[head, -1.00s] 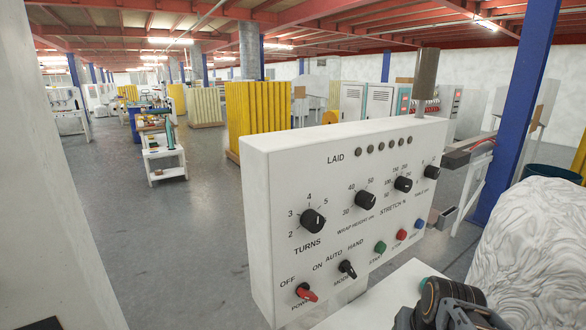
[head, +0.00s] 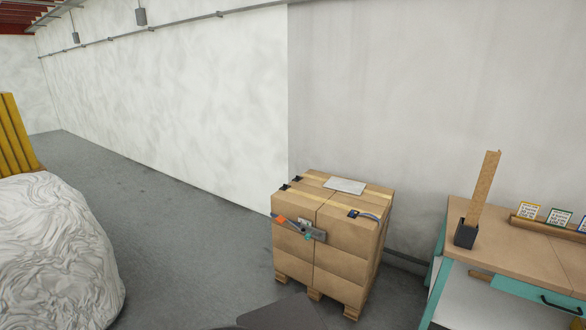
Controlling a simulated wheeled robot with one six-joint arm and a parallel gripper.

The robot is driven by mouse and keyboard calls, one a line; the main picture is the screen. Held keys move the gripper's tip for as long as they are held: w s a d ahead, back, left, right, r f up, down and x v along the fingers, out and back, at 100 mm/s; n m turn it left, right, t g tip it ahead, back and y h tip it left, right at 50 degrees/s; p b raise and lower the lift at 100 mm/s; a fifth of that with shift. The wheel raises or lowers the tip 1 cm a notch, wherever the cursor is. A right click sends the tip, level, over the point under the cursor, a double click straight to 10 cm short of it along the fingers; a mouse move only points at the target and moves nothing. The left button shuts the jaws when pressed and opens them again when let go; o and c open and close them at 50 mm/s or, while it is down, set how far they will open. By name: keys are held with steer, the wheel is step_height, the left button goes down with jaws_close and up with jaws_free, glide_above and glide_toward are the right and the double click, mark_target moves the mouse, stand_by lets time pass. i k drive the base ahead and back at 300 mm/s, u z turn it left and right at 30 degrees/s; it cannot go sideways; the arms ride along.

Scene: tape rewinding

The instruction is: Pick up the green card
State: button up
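Small printed cards stand in a row on a wooden rail at the right edge of the head view. The card with a green-looking border (head: 558,218) is the middle one of those showing. A yellow-bordered card (head: 529,211) stands to its left, and a blue-bordered card (head: 582,225) is cut off by the picture edge on its right. The print is too small to read. My gripper is not in view, and a dark shape at the bottom edge shows no fingers.
The cards' workbench (head: 515,246) has a wooden top and teal frame. A dark holder (head: 466,235) with an upright board stands on its left end. Stacked cartons (head: 345,246) on a pallet stand left of it. A white wrapped mound (head: 55,250) is far left, with open floor between.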

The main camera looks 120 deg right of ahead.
mark_target(559, 218)
steer(key=z, duration=0.05)
steer(key=k, duration=0.3)
steer(key=z, duration=5.15)
steer(key=i, duration=1)
steer(key=z, duration=1.3)
steer(key=k, duration=1.25)
steer(key=z, duration=0.85)
steer(key=i, duration=1.4)
steer(key=z, duration=0.05)
